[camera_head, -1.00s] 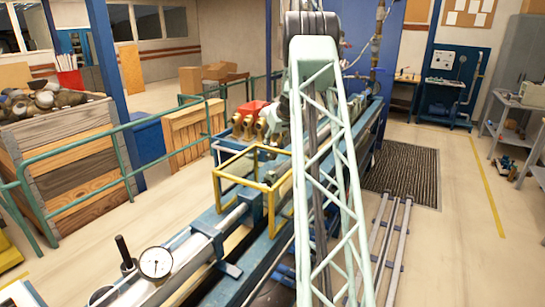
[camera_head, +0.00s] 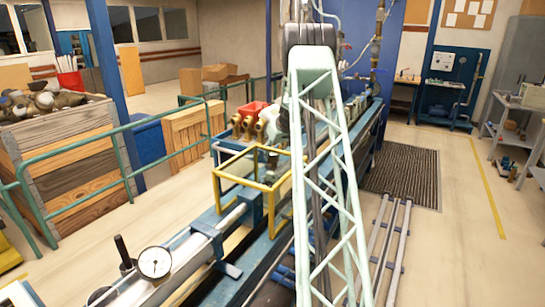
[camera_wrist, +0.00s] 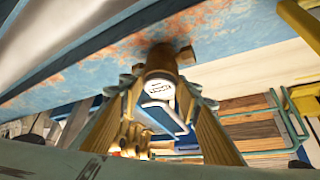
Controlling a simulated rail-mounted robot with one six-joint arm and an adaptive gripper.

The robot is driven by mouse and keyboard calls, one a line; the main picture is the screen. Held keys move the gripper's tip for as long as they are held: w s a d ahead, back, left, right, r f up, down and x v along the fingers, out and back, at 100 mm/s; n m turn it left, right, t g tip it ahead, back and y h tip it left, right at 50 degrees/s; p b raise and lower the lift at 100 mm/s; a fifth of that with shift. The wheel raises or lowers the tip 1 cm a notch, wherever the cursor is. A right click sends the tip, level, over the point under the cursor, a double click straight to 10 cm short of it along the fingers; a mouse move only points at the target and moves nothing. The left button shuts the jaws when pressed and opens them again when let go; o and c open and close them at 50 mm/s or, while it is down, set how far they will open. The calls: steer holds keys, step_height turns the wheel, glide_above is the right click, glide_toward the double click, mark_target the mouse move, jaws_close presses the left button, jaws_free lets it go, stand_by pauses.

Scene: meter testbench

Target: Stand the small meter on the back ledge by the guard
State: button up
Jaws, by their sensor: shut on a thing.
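My gripper (camera_wrist: 165,112) is shut on the small meter (camera_wrist: 160,86), seen in the wrist view as a brass body with a round white face and a side stub. The meter is between the two fingers, close to a blue, rust-marked surface (camera_wrist: 215,25); I cannot tell whether they touch. In the head view my lattice arm hides the meter and most of the gripper. The yellow tube-frame guard (camera_head: 238,183) stands on the blue bench at the middle. I cannot clearly pick out the back ledge.
A dial gauge (camera_head: 154,262) stands at the bench's near end. Green railing (camera_head: 95,150) and a wooden crate (camera_head: 70,150) are on the left. Floor rails (camera_head: 395,240) lie on the right.

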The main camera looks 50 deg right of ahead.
steer(key=shift+f, duration=0.15)
stand_by(0.3)
steer(key=o, duration=1)
steer(key=shift+o, duration=0.2)
steer(key=shift+s+r, duration=0.1)
steer(key=shift+r, duration=0.2)
steer(key=v, duration=1.1)
steer(key=shift+s+a+r+p, duration=0.15)
steer(key=shift+a+r+p, duration=0.05)
steer(key=shift+p, duration=0.15)
